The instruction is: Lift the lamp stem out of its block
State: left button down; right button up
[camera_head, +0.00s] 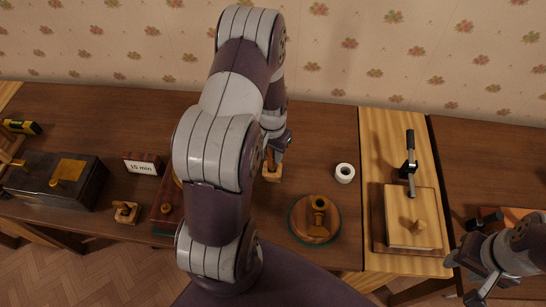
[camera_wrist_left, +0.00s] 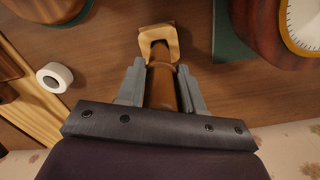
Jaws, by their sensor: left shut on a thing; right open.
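My left gripper (camera_head: 277,150) is shut on the lamp stem (camera_wrist_left: 162,88), a brown turned wooden rod between the two grey fingers in the left wrist view. The stem's far end meets a pale wooden block (camera_wrist_left: 158,40) with a rounded notch. I cannot tell how deep the stem sits in it. In the head view the block (camera_head: 272,173) is on the table just below the left gripper, and my arm partly hides the area. My right gripper (camera_head: 464,280) is open and empty at the lower right.
A round wooden base with a short upright socket (camera_head: 318,230) stands right of the block. A white roll (camera_head: 344,173) lies behind it. A "15 min" sign (camera_head: 142,166) and dark box (camera_head: 90,190) stand left. A clock (camera_wrist_left: 303,25) is near the stem.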

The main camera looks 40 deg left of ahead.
pick_arm(q)
jog(key=shift+r, duration=0.15)
jog(key=shift+r+p, duration=4.7)
jog(key=shift+r, duration=0.7)
